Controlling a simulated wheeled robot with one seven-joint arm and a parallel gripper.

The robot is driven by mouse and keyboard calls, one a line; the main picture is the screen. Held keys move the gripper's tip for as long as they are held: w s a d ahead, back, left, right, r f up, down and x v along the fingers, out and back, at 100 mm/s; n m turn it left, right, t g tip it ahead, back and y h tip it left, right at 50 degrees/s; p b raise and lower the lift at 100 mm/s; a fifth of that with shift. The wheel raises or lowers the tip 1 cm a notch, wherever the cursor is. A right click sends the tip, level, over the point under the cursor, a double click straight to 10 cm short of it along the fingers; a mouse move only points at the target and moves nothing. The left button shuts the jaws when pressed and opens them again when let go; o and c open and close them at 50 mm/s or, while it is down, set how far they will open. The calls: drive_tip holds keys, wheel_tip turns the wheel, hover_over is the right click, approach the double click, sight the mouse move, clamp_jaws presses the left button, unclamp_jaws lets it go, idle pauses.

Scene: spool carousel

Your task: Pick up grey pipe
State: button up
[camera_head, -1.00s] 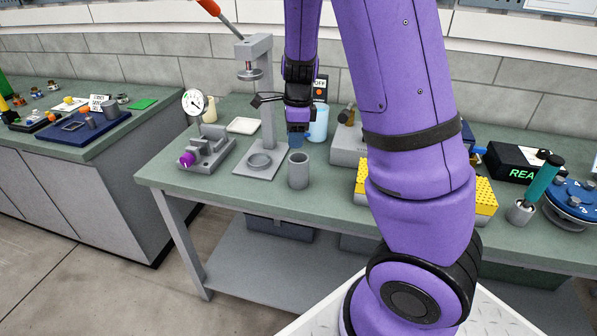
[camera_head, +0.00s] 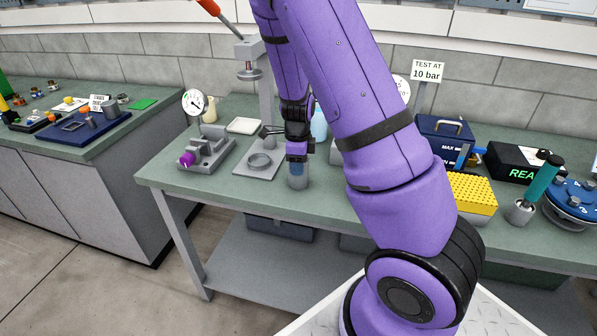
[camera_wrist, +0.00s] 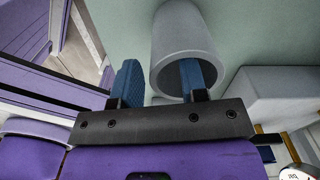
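The grey pipe (camera_head: 299,183) is a short open-ended grey cylinder standing upright on the green bench top, in front of the blue cup; it also shows in the wrist view (camera_wrist: 173,35). My gripper (camera_head: 297,160) is over the pipe's top and hides part of it. In the wrist view, my gripper's (camera_wrist: 160,82) two blue fingers are apart. The right finger is inside the pipe's mouth and the left finger is outside, so the pipe's near wall lies between them. A gap shows beside the wall, and the fingers do not appear closed on it.
A grey press (camera_head: 266,110) with an orange handle stands just left of the pipe. A gauge fixture (camera_head: 206,150) with a purple knob is farther left. The light blue cup (camera_head: 319,124) is behind. A yellow block (camera_head: 472,192) is at right. The bench front near the pipe is clear.

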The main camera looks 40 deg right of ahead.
sight(298, 188)
wheel_tip(298, 188, down, 3)
drive_tip(key=shift+f, duration=0.15)
clamp_jaws()
